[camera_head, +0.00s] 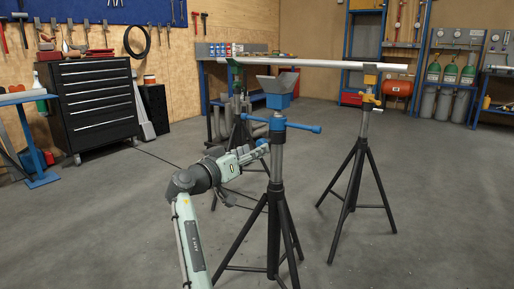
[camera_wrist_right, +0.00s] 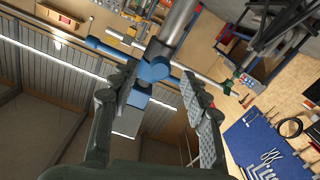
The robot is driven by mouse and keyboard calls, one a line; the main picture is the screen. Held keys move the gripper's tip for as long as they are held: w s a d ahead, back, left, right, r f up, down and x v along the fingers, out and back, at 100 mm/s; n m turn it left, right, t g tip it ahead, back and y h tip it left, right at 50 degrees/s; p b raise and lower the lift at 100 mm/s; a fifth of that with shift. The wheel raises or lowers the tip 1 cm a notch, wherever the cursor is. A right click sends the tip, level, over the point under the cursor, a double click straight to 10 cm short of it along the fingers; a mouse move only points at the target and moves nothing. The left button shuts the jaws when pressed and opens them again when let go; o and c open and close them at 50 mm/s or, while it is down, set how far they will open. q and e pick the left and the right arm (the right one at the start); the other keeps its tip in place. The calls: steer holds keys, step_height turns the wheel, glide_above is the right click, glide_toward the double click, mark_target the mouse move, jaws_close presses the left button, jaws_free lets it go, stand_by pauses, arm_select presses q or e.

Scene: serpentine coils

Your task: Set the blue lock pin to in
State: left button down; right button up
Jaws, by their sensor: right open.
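The blue-topped stand (camera_head: 277,175) is upright on its black tripod, with a blue collar (camera_head: 277,123) below its head. A blue bar (camera_head: 304,128) sticks out of the collar to the right. A small blue part, perhaps the blue lock pin, shows beside the fingertips of my right gripper (camera_head: 260,152); I cannot tell its setting. In the right wrist view the gripper (camera_wrist_right: 160,82) is open, its padded fingers either side of the blue fittings (camera_wrist_right: 154,70). Contact cannot be told. My left gripper is not in view.
A long metal pipe (camera_head: 330,63) lies across a yellow-fitted stand (camera_head: 360,140) at the right and a green-fitted stand (camera_head: 236,108) behind. The blue stand's grey head (camera_head: 279,83) is just below the pipe in the picture. A black tool cabinet (camera_head: 98,105) stands at the left.

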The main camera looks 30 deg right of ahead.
mark_target(265, 142)
steer(key=x, duration=0.5)
steer(key=shift+d, duration=0.1)
jaws_close()
stand_by(0.3)
